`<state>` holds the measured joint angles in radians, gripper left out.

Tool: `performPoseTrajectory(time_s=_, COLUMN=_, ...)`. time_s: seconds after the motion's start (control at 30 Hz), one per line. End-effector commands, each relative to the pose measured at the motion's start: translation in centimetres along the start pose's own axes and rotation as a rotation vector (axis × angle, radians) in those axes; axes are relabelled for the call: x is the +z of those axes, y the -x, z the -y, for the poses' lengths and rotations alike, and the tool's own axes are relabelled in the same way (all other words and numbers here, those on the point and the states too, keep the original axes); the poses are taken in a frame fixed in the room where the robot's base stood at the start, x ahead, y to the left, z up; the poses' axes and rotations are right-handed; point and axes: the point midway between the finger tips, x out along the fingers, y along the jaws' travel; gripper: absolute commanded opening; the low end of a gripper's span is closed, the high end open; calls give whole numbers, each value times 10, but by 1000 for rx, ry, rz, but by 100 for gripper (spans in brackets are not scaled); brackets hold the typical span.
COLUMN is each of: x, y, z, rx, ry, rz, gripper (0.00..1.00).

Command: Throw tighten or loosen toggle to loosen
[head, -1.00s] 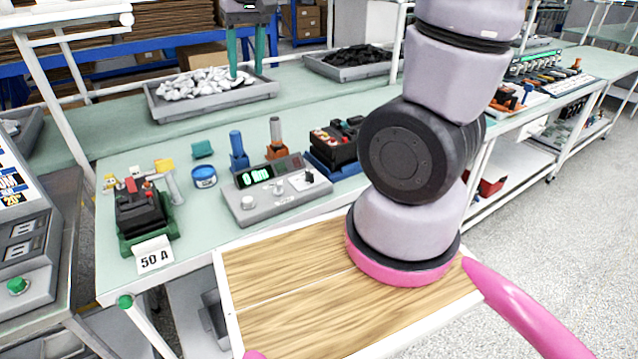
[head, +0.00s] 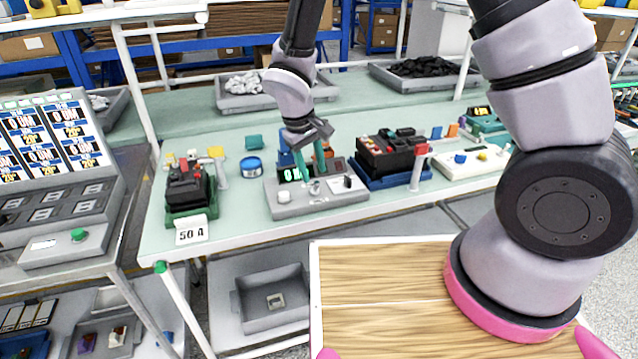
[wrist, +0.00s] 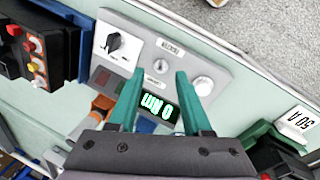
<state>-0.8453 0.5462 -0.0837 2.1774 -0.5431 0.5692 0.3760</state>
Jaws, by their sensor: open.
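The grey control box (head: 330,203) stands near the front edge of the green table, with a lit green display (wrist: 160,108) reading zero. In the wrist view, a small metal toggle (wrist: 161,67) sits mid-panel between two small labels. A black pointer knob (wrist: 117,43) and a round pale knob (wrist: 204,86) flank it. My gripper (head: 311,172) is open over the box, fingers pointing down. In the wrist view its teal fingertips (wrist: 158,76) lie on either side of the toggle. I see no contact; their exact height above the panel is unclear.
A breaker in a green holder (head: 190,190) with a "50 A" card stands to the left. A blue tin (head: 251,167) lies between. A black breaker in a blue holder (head: 392,160) is close on the right. Trays of white (head: 250,85) and black parts (head: 420,68) stand behind.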

Motion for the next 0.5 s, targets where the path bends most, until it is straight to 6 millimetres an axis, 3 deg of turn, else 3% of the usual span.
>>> performPoseTrajectory(time_s=0.2, x=1, y=-37, z=0, rx=1, ry=0, rz=3, gripper=49)
performPoseTrajectory(time_s=0.5, x=0, y=-54, z=0, rx=0, ry=-1, rz=0, gripper=49)
